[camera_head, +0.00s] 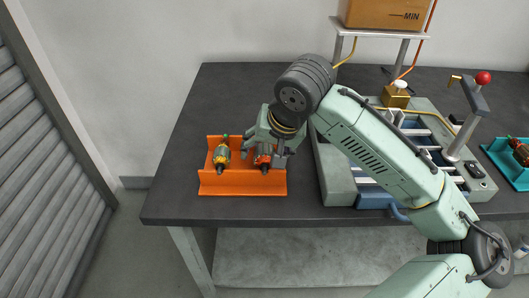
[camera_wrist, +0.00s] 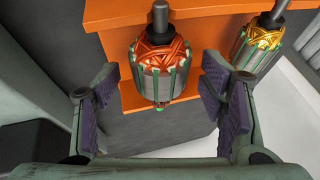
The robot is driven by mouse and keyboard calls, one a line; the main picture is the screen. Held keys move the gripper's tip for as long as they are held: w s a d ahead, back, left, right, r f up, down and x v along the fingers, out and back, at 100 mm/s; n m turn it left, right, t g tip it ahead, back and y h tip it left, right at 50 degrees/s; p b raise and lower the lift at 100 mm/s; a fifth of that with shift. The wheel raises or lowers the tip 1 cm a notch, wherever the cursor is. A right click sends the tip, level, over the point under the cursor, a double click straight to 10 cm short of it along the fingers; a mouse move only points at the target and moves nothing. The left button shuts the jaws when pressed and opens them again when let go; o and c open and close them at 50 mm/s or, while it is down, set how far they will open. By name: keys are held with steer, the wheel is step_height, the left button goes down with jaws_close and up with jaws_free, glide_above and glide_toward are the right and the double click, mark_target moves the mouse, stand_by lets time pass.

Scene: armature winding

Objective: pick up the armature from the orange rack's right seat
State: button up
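The orange rack (camera_head: 242,188) stands at the left front of the dark table and holds two armatures. The armature with red-orange windings (camera_head: 264,163) sits in its right seat. In the wrist view this armature (camera_wrist: 160,70) has a grey shaft and green slot strips. The armature with yellow windings (camera_head: 221,157) sits in the left seat; it shows at the wrist view's upper right (camera_wrist: 258,42). My gripper (camera_head: 264,153) is over the right seat. In the wrist view my gripper (camera_wrist: 160,78) is open, with its padded fingers on either side of the red-orange armature and gaps visible.
A grey machine (camera_head: 338,175) with a red-knobbed lever (camera_head: 482,78) stands right of the rack. A teal tray (camera_head: 500,160) with another armature is at the far right. A cardboard box (camera_head: 385,14) sits on a raised shelf. The table behind the rack is clear.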

jaws_close()
stand_by(0.7)
